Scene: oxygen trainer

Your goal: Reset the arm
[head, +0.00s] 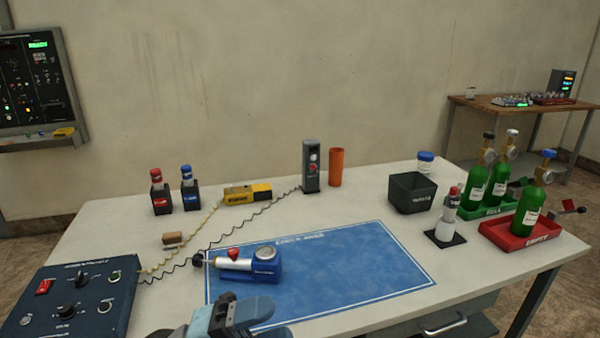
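My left gripper (245,318) shows at the bottom edge, its arm coming in from the lower left. It is over the near edge of the blue check-area mat (345,275), in front of the blue device. It is cut off by the frame, so I cannot tell whether its fingers are open or shut. I see nothing held in it. My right gripper is not in view. A blue device (265,271) with a round gauge, a white cylinder and a red knob lies on the mat's left part.
A control box (75,300) stands at left, cables behind it. Two capped bottles (157,190), a yellow meter (247,194), a grey unit (311,165), an orange cup (335,167) and a dark bin (411,192) stand behind the mat. Green cylinders (476,185) are at right. The mat's right half is clear.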

